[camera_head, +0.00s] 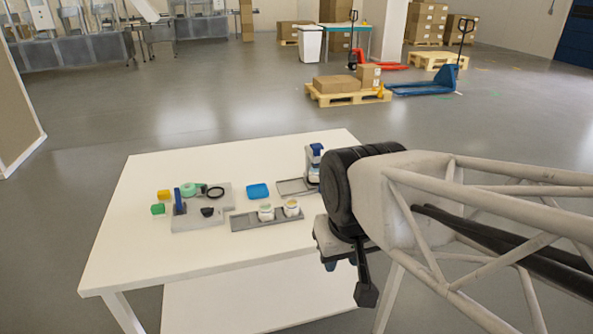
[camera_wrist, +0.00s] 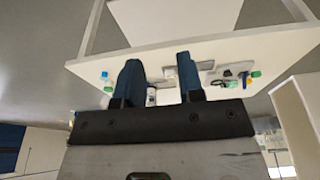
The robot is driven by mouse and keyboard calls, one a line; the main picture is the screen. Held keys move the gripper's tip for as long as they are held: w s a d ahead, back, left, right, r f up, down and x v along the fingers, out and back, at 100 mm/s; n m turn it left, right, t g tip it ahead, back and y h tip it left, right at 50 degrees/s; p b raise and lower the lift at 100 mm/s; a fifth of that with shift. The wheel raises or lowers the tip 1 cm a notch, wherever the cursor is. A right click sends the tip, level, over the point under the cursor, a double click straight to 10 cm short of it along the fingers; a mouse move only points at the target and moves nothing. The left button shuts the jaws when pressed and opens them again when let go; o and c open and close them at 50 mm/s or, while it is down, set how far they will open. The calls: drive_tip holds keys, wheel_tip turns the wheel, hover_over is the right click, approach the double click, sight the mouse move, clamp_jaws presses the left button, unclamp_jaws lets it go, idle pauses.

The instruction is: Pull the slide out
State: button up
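A small blue-and-white device (camera_head: 314,158) stands on the table's right side, partly hidden by my arm. A flat grey plate (camera_head: 291,187) with a raised rim lies at its base; it may be the slide, but I cannot tell for sure. My gripper (camera_wrist: 158,62) shows two blue fingers set well apart with nothing held between them. In the head view my gripper hangs beside the table's right edge, away from the plate, its fingers mostly hidden. In the wrist view the table lies beyond the fingertips.
Two white cups (camera_head: 266,212) sit on a dark grey tray (camera_head: 241,222) in front of the plate. A blue block (camera_head: 258,191) lies left of the plate. A grey board (camera_head: 190,222) with small parts is further left. The white table (camera_head: 160,258) is clear at the front.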

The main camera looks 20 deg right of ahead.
drive_tip(key=shift+o, duration=1.2)
drive_tip(key=shift+w+d+r, duration=0.1)
drive_tip(key=shift+w, duration=0.35)
drive_tip(key=shift+o, duration=0.2)
drive_tip(key=w+d, duration=0.2)
drive_tip(key=w, duration=1)
drive_tip(key=shift+m+t, duration=0.3)
drive_tip(key=m+t, duration=0.1)
approach(322, 185)
drive_tip(key=f, duration=0.2)
drive_tip(key=shift+w+a+r+h, duration=0.15)
drive_tip(key=shift+a+r+h, duration=0.05)
drive_tip(key=shift+h, duration=0.1)
drive_tip(key=shift+f, duration=0.1)
drive_tip(key=shift+x, duration=3.8)
drive_tip(key=shift+w, duration=0.1)
drive_tip(key=shift+c, duration=0.5)
clamp_jaws()
